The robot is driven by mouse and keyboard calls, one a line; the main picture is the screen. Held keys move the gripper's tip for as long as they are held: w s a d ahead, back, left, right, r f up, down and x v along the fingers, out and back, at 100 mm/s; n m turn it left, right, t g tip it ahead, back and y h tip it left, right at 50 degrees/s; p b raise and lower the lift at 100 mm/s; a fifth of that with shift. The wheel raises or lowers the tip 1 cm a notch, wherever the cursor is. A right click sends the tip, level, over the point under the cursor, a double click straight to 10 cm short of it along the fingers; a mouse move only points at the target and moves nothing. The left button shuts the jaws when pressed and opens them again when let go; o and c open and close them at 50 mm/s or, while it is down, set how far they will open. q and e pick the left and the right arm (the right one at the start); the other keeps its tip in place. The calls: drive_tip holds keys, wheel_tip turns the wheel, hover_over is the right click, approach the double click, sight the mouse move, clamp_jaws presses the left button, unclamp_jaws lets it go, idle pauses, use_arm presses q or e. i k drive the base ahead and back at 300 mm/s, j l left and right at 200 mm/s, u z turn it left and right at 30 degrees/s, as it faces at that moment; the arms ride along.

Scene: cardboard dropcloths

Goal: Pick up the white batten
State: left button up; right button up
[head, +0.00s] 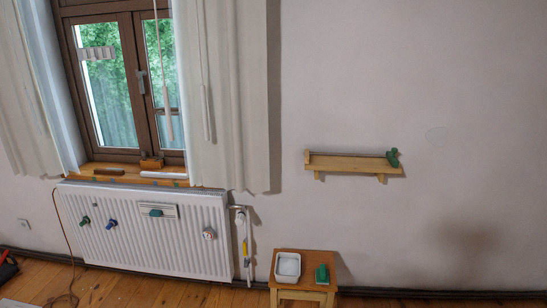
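A long, thin white bar, which looks like the white batten (163,175), lies flat on the wooden window sill (125,179) above the radiator. It lies at the right part of the sill, in front of the window frame and close to the curtain. Neither of my grippers shows in the head view.
A white radiator (150,240) with small green, blue and white items on its front stands under the sill. A dark bar (108,171) and a brown block (151,162) are by the window. A stool (305,286) holds a white tray (278,268) and a green item (322,274). A wall shelf (345,163) hangs right.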

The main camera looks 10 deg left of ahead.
sight(156, 174)
drive_tip(key=i+j+u, duration=0.35)
drive_tip(key=i, duration=0.15)
drive_tip(key=i+u, duration=0.35)
drive_tip(key=i, duration=0.15)
drive_tip(key=i+u, duration=0.35)
drive_tip(key=i, duration=0.15)
drive_tip(key=i+j, duration=0.1)
drive_tip(key=i+j+z, duration=0.2)
drive_tip(key=i+j, duration=0.2)
drive_tip(key=i+j+z, duration=0.2)
drive_tip(key=i+j, duration=0.15)
drive_tip(key=i+j+z, duration=0.2)
drive_tip(key=j, duration=0.4)
drive_tip(key=i, duration=0.1)
